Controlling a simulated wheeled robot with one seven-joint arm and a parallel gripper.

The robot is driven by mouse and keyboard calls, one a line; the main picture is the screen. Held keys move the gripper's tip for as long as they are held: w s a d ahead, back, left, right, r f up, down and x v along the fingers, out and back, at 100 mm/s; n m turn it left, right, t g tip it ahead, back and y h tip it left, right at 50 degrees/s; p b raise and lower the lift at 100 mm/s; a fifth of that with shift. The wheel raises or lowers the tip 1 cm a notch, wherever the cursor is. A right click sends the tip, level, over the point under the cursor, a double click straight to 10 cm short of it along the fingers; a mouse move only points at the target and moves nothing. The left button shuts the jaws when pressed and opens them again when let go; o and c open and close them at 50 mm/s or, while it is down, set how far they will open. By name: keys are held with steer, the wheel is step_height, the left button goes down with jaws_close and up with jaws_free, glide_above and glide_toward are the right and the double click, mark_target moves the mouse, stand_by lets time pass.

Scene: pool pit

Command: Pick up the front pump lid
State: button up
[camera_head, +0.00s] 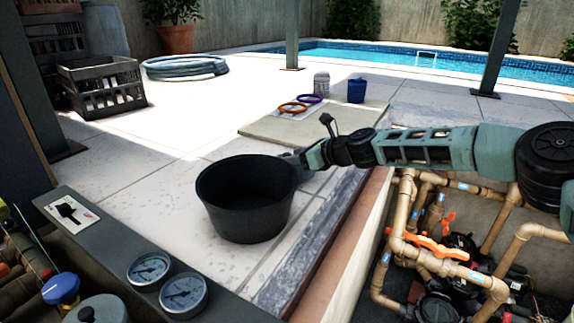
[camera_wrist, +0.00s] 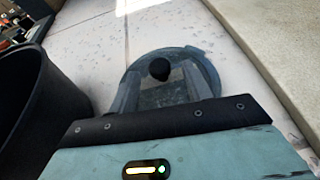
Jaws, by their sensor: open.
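A round grey lid (camera_wrist: 206,74) with a black knob (camera_wrist: 160,69) lies on the pale paving in the wrist view. My gripper (camera_wrist: 160,80) is open above it, one finger on each side of the knob. I cannot tell whether the fingers touch the lid. In the head view my gripper (camera_head: 294,159) reaches left to the far right rim of a black bucket (camera_head: 245,205); the lid there is mostly hidden by the gripper and bucket. In the pit, dark pumps (camera_head: 436,306) sit among the pipes.
The bucket wall (camera_wrist: 22,100) stands close on the left in the wrist view. Tan pipes (camera_head: 405,215) with orange valve handles fill the pit at right. Pressure gauges (camera_head: 184,294) sit at the front left. A pale slab (camera_head: 285,130) holds rings and a blue cup (camera_head: 356,91).

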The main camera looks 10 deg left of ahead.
mark_target(287, 154)
steer(key=shift+p+x, duration=0.4)
steer(key=shift+x, duration=1.25)
steer(key=shift+c, duration=0.3)
jaws_close()
steer(key=shift+r, duration=0.1)
